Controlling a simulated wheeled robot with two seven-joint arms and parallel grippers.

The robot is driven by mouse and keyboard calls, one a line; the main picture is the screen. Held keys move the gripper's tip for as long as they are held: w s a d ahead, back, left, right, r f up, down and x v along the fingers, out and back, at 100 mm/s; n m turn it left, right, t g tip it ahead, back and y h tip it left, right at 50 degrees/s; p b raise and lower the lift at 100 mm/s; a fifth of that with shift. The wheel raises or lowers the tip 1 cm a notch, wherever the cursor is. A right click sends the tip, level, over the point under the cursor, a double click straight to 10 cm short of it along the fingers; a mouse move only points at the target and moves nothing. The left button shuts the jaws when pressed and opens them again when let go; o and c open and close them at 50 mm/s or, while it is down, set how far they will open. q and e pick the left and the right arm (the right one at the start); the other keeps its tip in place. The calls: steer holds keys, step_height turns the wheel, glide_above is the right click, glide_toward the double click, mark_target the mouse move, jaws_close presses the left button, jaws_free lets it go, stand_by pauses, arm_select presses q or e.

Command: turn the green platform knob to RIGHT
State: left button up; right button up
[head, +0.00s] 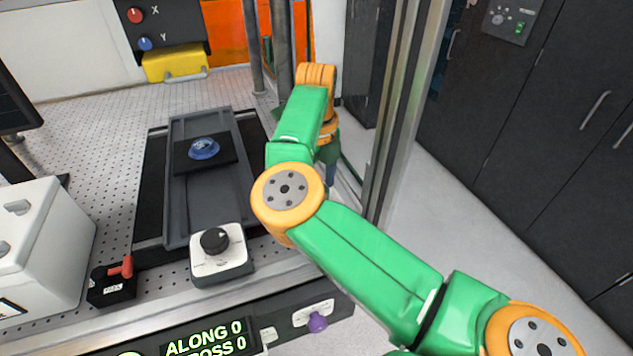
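I cannot make out a green platform knob for certain. A small green-yellow edge (128,353) shows at the bottom of the head view, cut off by the frame. A green and orange arm of mine comes in from the lower right, bends over the bench's right side and reaches away from me. Its far end drops down behind its own links, beside the metal post. Its fingers are mostly hidden, so I cannot see whether they are open. My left gripper is out of view.
A white box with a black knob (214,241) stands at the platform's (213,207) near end. A red lever (121,268) is left of it. A purple knob (317,322) sits on the front panel, near a display (208,341) reading ALONG 0. A metal post (400,110) stands at right.

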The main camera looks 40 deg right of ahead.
steer(key=shift+s+a+r, duration=0.1)
steer(key=shift+s, duration=0.05)
steer(key=c, duration=1.4)
steer(key=shift+o, duration=0.2)
steer(key=m, duration=0.6)
steer(key=shift+b, duration=0.4)
steer(key=m, duration=1.2)
steer(key=shift+r+m, duration=0.1)
steer(key=shift+m, duration=0.2)
steer(key=shift+s+m, duration=0.1)
steer(key=shift+m, duration=2.5)
